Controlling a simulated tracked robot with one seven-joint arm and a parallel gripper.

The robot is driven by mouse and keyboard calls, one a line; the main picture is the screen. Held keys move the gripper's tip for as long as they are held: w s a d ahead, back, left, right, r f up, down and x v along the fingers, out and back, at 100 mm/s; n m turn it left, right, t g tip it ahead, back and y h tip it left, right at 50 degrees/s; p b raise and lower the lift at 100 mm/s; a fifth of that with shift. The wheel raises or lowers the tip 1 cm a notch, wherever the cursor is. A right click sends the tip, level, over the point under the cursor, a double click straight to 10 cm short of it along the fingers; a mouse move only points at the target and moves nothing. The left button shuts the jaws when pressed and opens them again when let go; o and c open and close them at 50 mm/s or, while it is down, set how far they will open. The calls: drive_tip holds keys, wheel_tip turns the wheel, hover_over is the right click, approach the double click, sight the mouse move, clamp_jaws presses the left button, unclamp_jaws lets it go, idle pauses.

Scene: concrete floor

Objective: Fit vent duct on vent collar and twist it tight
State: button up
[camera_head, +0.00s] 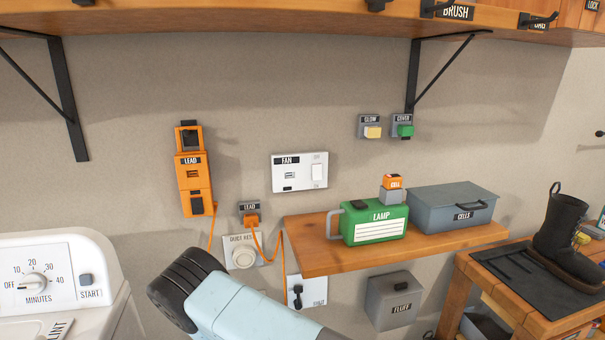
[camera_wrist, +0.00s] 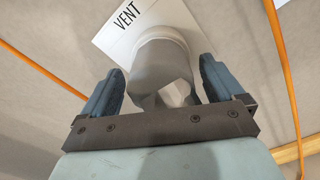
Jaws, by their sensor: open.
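In the wrist view, a white plate marked VENT (camera_wrist: 118,32) is on the wall. A grey tube, which looks like the vent duct (camera_wrist: 160,68), stands out from it, with a paler ring, apparently the vent collar (camera_wrist: 163,35), at its plate end. The join is too small to judge whether it is seated or tight. My gripper (camera_wrist: 161,64) is open, with one finger on each side of the tube and gaps showing. The tube's near end is partly hidden by the gripper's palm bar. The head view does not show the vent or my fingers.
A DUCT REST plate (camera_head: 243,250) with a round fitting is on the wall. An orange lead (camera_head: 283,262) hangs near my arm; orange cords flank the gripper in the wrist view.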

drive_tip(key=shift+s, duration=0.1)
drive_tip(key=v, duration=0.9)
idle(0.8)
